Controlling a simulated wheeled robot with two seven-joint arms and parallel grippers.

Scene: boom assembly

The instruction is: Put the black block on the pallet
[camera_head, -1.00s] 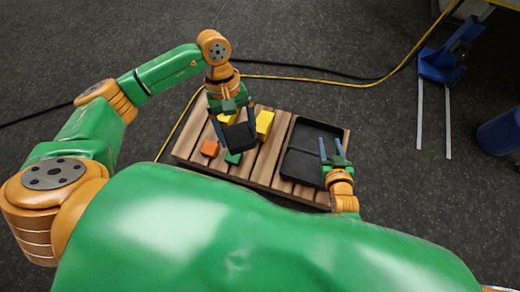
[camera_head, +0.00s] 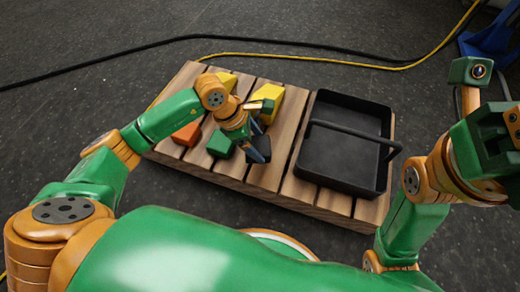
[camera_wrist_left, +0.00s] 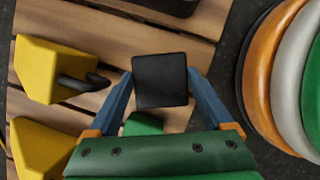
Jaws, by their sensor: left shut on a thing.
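The black block (camera_wrist_left: 160,80) is between the two blue fingers of my left gripper (camera_head: 257,150), which is shut on it.
A black handled tray (camera_head: 340,155) covers the pallet's right part. An orange block (camera_head: 187,134), a green block (camera_head: 220,144) and yellow blocks (camera_head: 267,97) sit around the left gripper. A yellow cable (camera_head: 330,60) and a black cable (camera_head: 290,42) run behind on the floor.

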